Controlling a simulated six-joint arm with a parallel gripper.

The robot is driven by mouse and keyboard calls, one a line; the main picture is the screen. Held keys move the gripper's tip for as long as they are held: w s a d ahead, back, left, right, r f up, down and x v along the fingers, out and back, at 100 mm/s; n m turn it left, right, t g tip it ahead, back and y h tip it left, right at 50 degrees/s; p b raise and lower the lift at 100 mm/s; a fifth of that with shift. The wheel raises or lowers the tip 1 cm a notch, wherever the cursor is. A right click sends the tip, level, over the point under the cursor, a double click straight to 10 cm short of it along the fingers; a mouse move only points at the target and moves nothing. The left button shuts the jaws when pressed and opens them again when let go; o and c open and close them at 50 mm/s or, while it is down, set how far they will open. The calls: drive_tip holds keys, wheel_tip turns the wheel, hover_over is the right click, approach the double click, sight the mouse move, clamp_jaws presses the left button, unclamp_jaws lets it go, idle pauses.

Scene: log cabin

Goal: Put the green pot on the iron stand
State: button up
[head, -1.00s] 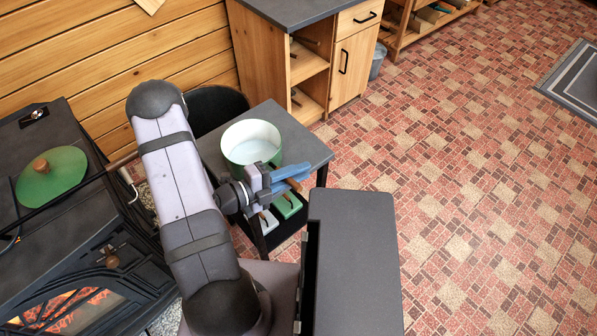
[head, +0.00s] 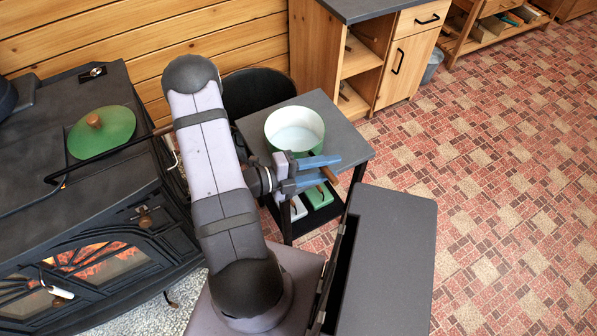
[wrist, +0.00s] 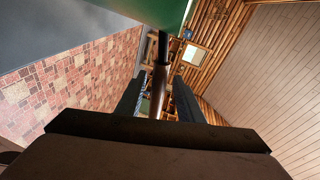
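The green pot (head: 294,143), with a pale inside, stands on a small dark-topped table (head: 341,140) in the head view. Its green side also shows at the top of the wrist view (wrist: 148,12). My gripper (head: 330,171) is beside the pot, on its near side. In the wrist view the pot's brown handle (wrist: 158,85) lies between my two fingers, with gaps showing on both sides, so the gripper looks open around it. I cannot pick out an iron stand for certain in either view.
A black stove (head: 95,215) with a lit fire is at left; a green lid (head: 101,133) and a dark rod lie on top. A black round-backed object (head: 255,88) is behind the table. A wooden cabinet (head: 393,60) stands behind. Tiled floor at right is clear.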

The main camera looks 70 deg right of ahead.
drive_tip(key=v, duration=0.9)
